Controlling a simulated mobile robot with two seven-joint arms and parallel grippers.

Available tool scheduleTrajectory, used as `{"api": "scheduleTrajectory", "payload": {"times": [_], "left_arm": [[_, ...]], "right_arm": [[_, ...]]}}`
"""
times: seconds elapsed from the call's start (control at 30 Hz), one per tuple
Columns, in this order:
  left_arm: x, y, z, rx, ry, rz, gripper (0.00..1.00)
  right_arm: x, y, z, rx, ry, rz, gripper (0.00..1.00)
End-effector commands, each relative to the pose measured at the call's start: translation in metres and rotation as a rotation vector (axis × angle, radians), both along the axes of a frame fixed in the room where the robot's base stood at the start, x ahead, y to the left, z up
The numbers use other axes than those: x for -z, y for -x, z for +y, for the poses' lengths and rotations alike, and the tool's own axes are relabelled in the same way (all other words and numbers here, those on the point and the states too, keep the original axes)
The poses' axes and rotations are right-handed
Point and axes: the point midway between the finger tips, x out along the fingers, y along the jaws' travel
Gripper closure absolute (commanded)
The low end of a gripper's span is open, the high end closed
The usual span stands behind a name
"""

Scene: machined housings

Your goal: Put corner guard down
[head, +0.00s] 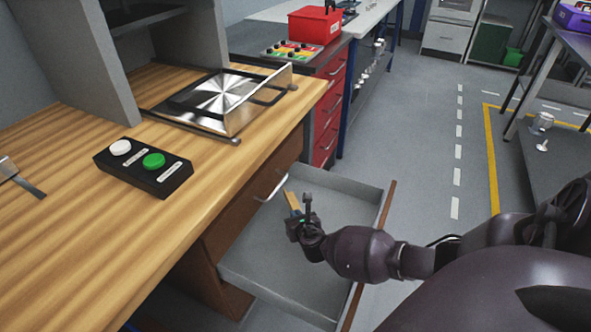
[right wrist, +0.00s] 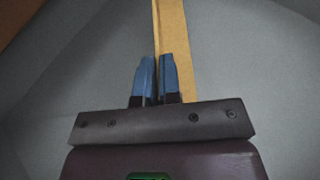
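The corner guard (head: 292,201) is a tan, narrow angled strip. My right gripper (head: 302,217) is over the open grey drawer (head: 258,262), and the guard sticks out beyond its fingertips. In the right wrist view, the blue fingertips of my right gripper (right wrist: 157,78) are close together on one edge of the corner guard (right wrist: 173,30). The rest of the guard runs behind the right finger, and its near end is hidden by the gripper body. I cannot tell whether the guard touches the drawer floor. My left gripper is not in view.
The drawer stands out from a wooden workbench (head: 80,240). On the bench are a black button box (head: 143,168) and a metal fixture (head: 225,102). A red drawer cabinet (head: 330,110) stands behind. The drawer floor around the gripper looks empty.

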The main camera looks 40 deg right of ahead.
Motion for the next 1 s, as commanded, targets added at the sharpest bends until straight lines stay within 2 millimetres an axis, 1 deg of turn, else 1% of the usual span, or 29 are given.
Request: {"api": "scheduleTrajectory", "payload": {"times": [0.2,0.37,0.5,0.57,0.87,0.97,1.0], "left_arm": [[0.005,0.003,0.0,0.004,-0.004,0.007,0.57],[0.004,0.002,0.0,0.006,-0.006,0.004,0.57],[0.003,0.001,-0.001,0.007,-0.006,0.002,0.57],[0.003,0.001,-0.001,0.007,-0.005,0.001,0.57],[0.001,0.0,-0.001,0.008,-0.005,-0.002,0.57],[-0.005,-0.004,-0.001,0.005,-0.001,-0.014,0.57],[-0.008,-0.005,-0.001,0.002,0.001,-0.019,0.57]], "right_arm": [[0.007,0.001,0.0,0.0,-0.001,0.003,1.0],[0.008,0.0,0.0,0.0,0.0,0.001,1.0],[0.008,0.0,0.0,0.0,-0.001,0.0,0.78],[0.008,0.0,0.0,0.0,-0.001,0.0,0.7],[0.006,0.0,0.0,0.0,0.0,-0.001,0.7],[-0.003,-0.002,0.0,0.0,0.0,-0.005,0.7],[-0.009,-0.002,0.0,0.0,0.001,-0.007,0.7]]}}
